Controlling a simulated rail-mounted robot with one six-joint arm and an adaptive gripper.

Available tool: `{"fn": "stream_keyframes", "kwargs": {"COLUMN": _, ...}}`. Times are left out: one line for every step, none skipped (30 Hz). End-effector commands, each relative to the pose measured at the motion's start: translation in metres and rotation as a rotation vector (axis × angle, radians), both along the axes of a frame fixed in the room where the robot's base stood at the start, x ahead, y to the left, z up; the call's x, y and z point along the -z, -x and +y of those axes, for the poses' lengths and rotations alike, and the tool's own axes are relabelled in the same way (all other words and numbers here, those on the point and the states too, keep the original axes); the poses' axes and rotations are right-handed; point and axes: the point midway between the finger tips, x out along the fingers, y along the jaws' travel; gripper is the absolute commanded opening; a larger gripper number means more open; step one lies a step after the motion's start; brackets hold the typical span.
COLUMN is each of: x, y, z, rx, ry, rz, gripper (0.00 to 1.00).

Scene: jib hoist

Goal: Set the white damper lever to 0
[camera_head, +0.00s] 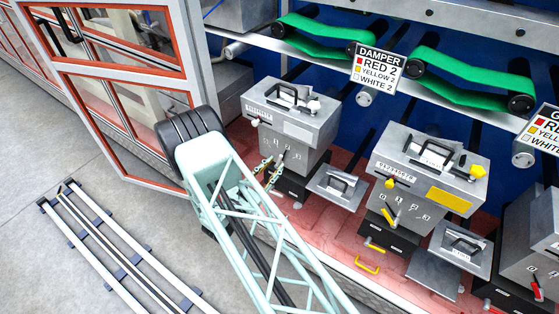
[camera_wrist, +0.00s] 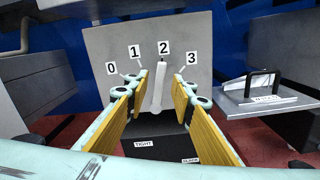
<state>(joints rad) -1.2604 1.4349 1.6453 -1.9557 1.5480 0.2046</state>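The white damper lever (camera_wrist: 157,92) stands near upright on a grey box's front plate (camera_wrist: 95,45), in the wrist view. Its upper end points at the label 2 (camera_wrist: 164,47). The label 0 (camera_wrist: 111,68) is on the left of the scale. My gripper (camera_wrist: 160,95) is open, its yellow-padded fingers on either side of the lever, with a visible gap on both sides. In the head view, the grey box (camera_head: 312,130) stands at centre and my gripper (camera_head: 268,172) is at its front. The lever is too small to make out clearly there.
A sign (camera_head: 378,70) reads DAMPER, red 2, yellow 2, white 2. A box with yellow parts (camera_head: 400,160) stands to the right, and one with a red lever (camera_head: 535,290) beyond it. A grey tray with a handle (camera_wrist: 258,100) is right of the lever. An orange-framed door (camera_head: 110,100) stands left.

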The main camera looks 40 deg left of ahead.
Motion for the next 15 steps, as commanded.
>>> {"fn": "stream_keyframes", "kwargs": {"x": 0.0, "y": -0.008, "z": -0.001, "rx": 0.003, "ry": -0.001, "rz": 0.0, "gripper": 0.23}}
{"fn": "stream_keyframes", "kwargs": {"x": 0.0, "y": -0.011, "z": 0.0, "rx": 0.003, "ry": -0.002, "rz": 0.0, "gripper": 0.23}}
{"fn": "stream_keyframes", "kwargs": {"x": 0.0, "y": -0.015, "z": 0.0, "rx": 0.002, "ry": -0.002, "rz": 0.001, "gripper": 0.23}}
{"fn": "stream_keyframes", "kwargs": {"x": 0.0, "y": -0.019, "z": 0.001, "rx": 0.001, "ry": -0.001, "rz": 0.0, "gripper": 0.23}}
{"fn": "stream_keyframes", "kwargs": {"x": 0.0, "y": -0.022, "z": 0.001, "rx": 0.001, "ry": -0.001, "rz": 0.0, "gripper": 0.23}}
{"fn": "stream_keyframes", "kwargs": {"x": 0.001, "y": -0.026, "z": 0.001, "rx": 0.001, "ry": -0.001, "rz": 0.0, "gripper": 0.23}}
{"fn": "stream_keyframes", "kwargs": {"x": 0.001, "y": -0.028, "z": 0.001, "rx": 0.002, "ry": -0.001, "rz": 0.001, "gripper": 0.23}}
{"fn": "stream_keyframes", "kwargs": {"x": 0.0, "y": -0.031, "z": 0.001, "rx": 0.002, "ry": 0.0, "rz": 0.001, "gripper": 0.23}}
{"fn": "stream_keyframes", "kwargs": {"x": 0.0, "y": -0.034, "z": 0.002, "rx": 0.002, "ry": 0.0, "rz": 0.001, "gripper": 0.23}}
{"fn": "stream_keyframes", "kwargs": {"x": 0.0, "y": -0.036, "z": 0.002, "rx": 0.002, "ry": 0.0, "rz": 0.001, "gripper": 0.23}}
{"fn": "stream_keyframes", "kwargs": {"x": 0.0, "y": -0.038, "z": 0.002, "rx": 0.001, "ry": 0.0, "rz": 0.0, "gripper": 0.23}}
{"fn": "stream_keyframes", "kwargs": {"x": 0.0, "y": -0.04, "z": 0.003, "rx": 0.001, "ry": 0.0, "rz": 0.0, "gripper": 0.23}}
{"fn": "stream_keyframes", "kwargs": {"x": 0.0, "y": -0.041, "z": 0.003, "rx": 0.0, "ry": -0.001, "rz": 0.0, "gripper": 0.23}}
{"fn": "stream_keyframes", "kwargs": {"x": 0.0, "y": -0.042, "z": 0.003, "rx": 0.0, "ry": -0.001, "rz": 0.0, "gripper": 0.23}}
{"fn": "stream_keyframes", "kwargs": {"x": 0.0, "y": -0.043, "z": 0.003, "rx": 0.0, "ry": -0.001, "rz": 0.0, "gripper": 0.23}}
